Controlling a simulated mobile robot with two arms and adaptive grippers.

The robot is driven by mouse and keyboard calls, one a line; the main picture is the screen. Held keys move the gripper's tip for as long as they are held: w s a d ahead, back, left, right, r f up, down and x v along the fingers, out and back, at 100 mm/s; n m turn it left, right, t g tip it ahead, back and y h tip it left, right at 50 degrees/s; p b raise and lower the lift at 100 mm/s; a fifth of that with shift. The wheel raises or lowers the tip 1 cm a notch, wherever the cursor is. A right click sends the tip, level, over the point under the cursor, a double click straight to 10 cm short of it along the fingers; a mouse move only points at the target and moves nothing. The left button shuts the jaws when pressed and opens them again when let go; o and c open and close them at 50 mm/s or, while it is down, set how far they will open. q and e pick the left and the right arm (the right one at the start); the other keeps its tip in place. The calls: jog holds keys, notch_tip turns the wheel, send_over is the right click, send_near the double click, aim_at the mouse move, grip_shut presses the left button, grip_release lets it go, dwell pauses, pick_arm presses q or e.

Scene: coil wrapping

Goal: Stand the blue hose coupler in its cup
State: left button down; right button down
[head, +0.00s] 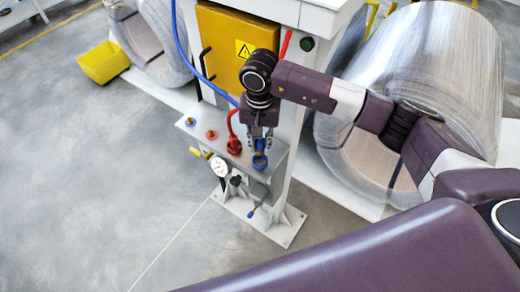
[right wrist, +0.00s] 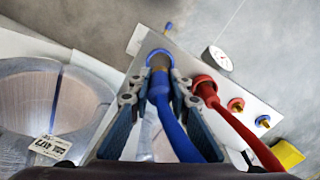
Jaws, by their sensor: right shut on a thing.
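The blue hose coupler (right wrist: 159,84) is between the fingers of my right gripper (right wrist: 160,98), which is shut on it. Its blue hose (right wrist: 175,132) runs back toward the wrist camera. The coupler's metal tip points at the blue-rimmed cup (right wrist: 158,52) and overlaps it in the right wrist view. I cannot tell whether the tip is inside or just above it. In the head view my right gripper (head: 259,142) points down over the blue cup (head: 260,161) at the right end of the metal shelf. The coupler is mostly hidden there. My left gripper is not in view.
A red coupler (head: 234,146) with a red hose stands in a red cup left of the blue one. Small red (head: 211,135) and blue (head: 191,122) ports sit on the shelf (head: 222,148). A gauge (head: 218,168) hangs at its front. A wrapped coil (head: 430,80) stands at right.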

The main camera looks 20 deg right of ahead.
jog(key=p, duration=0.1)
send_over(260, 165)
jog(key=shift+w+f, duration=0.2)
jog(key=shift+f, duration=2.2)
jog(key=shift+f+b, duration=0.3)
jog(key=shift+b, duration=0.05)
jog(key=shift+s+f+b, duration=0.15)
jog(key=shift+f+b, duration=0.1)
jog(key=shift+b, duration=0.1)
jog(key=shift+s, duration=0.1)
jog(key=c, duration=1.8)
grip_release()
jog(key=shift+s+f, duration=0.1)
jog(key=shift+f, duration=0.1)
jog(key=shift+f, duration=0.1)
